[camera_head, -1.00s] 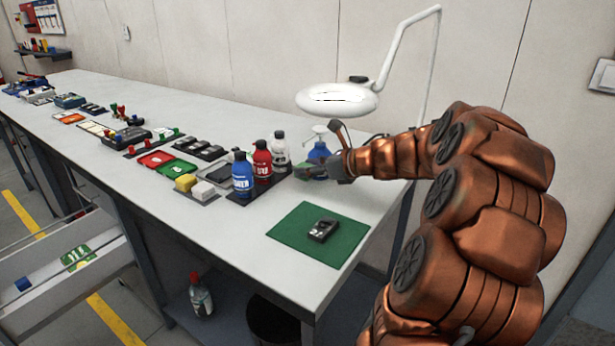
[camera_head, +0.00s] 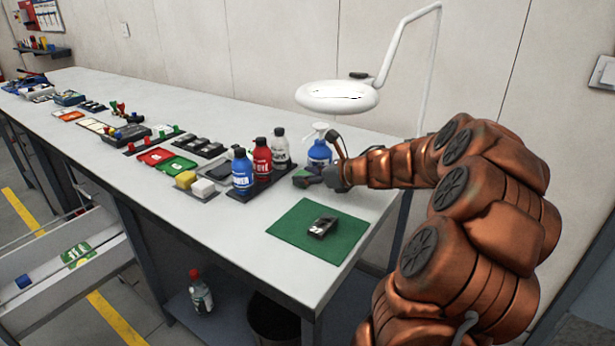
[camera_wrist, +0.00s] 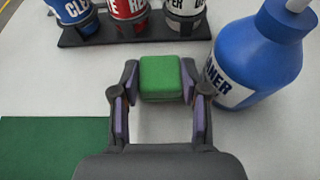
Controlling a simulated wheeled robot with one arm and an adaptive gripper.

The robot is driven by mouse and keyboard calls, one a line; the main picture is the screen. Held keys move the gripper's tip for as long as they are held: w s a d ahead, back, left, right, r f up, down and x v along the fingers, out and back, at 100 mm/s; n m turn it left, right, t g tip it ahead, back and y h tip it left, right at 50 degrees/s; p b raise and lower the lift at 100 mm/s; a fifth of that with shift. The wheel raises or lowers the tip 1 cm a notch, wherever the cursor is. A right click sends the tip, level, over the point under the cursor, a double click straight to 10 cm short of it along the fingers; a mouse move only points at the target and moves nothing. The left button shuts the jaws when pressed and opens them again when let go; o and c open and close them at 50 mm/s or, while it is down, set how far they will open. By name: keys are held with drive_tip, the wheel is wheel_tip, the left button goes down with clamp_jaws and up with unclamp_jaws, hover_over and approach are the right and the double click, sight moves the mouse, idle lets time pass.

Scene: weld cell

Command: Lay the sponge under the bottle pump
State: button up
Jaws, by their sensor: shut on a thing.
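My gripper (camera_wrist: 160,88) is shut on a green sponge (camera_wrist: 160,76), with one finger on each side of it. In the head view the gripper (camera_head: 308,178) is low over the bench, in front of the pump bottle. The blue pump bottle (camera_head: 319,150) stands upright with a white pump head. In the wrist view the bottle (camera_wrist: 255,65) is right of the sponge, close to the right finger, with its pump top mostly out of frame. I cannot tell whether the sponge touches the bench.
A dark rack (camera_wrist: 131,33) holds blue, red and grey bottles just beyond the sponge. A green mat (camera_head: 300,246) with a dark device (camera_head: 323,226) lies nearer the front edge. A white lamp (camera_head: 338,97) hangs over the bench. Bare bench shows between mat and rack.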

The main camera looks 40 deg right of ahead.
drive_tip(key=o, duration=0.6)
drive_tip(key=shift+r, duration=0.1)
drive_tip(key=shift+r+p, duration=0.15)
drive_tip(key=shift+p, duration=0.3)
drive_tip(key=shift+s+d, duration=0.15)
drive_tip(key=shift+s, duration=0.1)
drive_tip(key=b+v, duration=0.1)
drive_tip(key=v, duration=1)
drive_tip(key=shift+s, duration=0.25)
